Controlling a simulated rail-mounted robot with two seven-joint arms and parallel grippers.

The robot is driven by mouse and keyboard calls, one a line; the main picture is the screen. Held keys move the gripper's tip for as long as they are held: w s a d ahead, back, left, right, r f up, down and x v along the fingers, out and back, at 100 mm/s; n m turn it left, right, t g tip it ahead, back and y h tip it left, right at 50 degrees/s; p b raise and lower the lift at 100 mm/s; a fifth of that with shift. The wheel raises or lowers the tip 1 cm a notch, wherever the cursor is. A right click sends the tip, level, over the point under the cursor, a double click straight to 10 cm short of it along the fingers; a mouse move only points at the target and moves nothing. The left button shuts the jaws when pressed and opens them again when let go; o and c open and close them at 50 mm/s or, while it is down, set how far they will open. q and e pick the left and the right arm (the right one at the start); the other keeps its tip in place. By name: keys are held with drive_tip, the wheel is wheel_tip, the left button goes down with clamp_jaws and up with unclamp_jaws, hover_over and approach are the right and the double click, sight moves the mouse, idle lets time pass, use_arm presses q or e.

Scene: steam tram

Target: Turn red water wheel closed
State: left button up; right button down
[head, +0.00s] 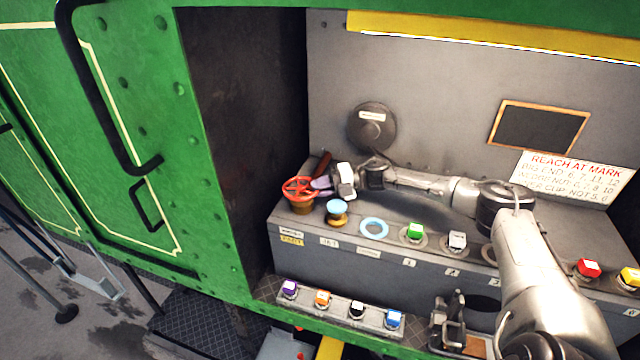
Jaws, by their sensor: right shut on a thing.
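The red water wheel (299,188) is a spoked handwheel lying roughly flat on a brass-coloured base at the left end of the grey console. My right arm reaches in from the lower right and along the console. My right gripper (322,186) is at the right side of the wheel and shut on its rim. The fingertips are small in the picture, and the gripper hides part of the rim's right edge.
A blue-topped knob (337,208) stands just right of the wheel, close below my gripper. A light blue ring (374,228) and a green button (414,231) follow along the console (330,262). A lower shelf holds several coloured buttons. The green cab wall (215,200) bounds the left.

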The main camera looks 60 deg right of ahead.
drive_tip(key=c, duration=1.3)
unclamp_jaws()
drive_tip(key=shift+o, duration=0.7)
drive_tip(key=shift+v, duration=0.8)
drive_tip(key=p+v, duration=0.3)
drive_tip(key=v, duration=0.7)
drive_tip(key=shift+s+d+r+p, duration=0.1)
drive_tip(key=shift+r+p, duration=0.05)
drive_tip(key=shift+p, duration=0.25)
drive_tip(key=shift+v, duration=0.9)
